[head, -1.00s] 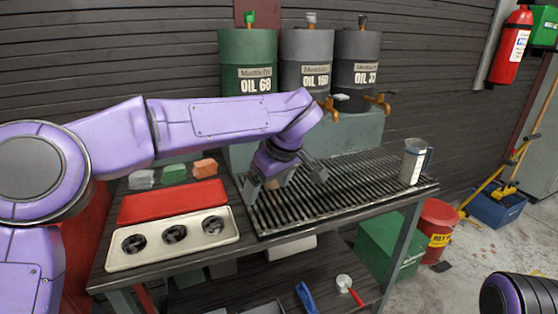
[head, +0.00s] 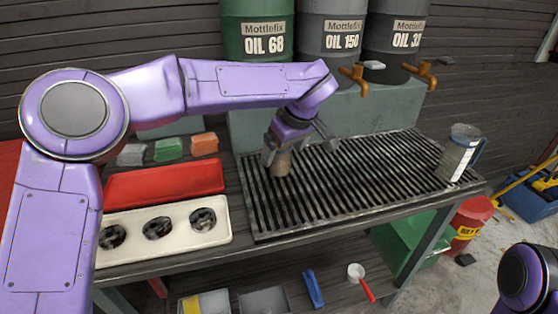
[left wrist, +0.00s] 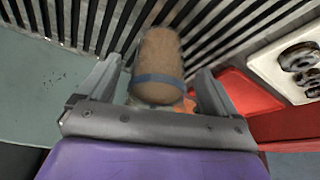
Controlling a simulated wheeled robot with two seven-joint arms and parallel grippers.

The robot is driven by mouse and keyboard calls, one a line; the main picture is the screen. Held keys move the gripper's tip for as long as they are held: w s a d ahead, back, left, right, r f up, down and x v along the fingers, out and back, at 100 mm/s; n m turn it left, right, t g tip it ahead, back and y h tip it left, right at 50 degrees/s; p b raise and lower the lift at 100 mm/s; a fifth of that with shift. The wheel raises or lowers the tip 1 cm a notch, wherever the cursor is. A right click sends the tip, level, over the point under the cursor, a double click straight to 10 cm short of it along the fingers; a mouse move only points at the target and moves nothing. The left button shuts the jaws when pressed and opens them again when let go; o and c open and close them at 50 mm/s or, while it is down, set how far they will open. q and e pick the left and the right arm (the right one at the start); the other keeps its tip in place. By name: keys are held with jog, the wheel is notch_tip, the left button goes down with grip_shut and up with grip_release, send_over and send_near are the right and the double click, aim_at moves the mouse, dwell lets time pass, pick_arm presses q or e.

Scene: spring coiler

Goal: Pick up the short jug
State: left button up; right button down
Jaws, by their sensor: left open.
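A short brownish, rounded vessel (head: 281,163) stands on the left part of the black slatted grate and is likely the short jug. In the left wrist view the vessel (left wrist: 158,55) shows a blue-grey band, and no handle can be made out. My left gripper (head: 300,150) is open just above and around it, with one finger on each side. In the left wrist view gaps show between the vessel and both fingers. A taller clear jug (head: 458,155) with a blue-grey handle and white label stands at the right end of the grate. My right gripper is out of view.
Oil drums (head: 257,35) with orange taps stand behind the grate (head: 370,175). A red tray (head: 165,183) and a cream tray (head: 125,257) with round dark parts lie left of it. The grate between the two vessels is clear.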

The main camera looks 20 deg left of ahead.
pick_arm(q)
jog(key=shift+x, duration=0.85)
jog(key=shift+r, duration=0.1)
jog(key=c, duration=1.3)
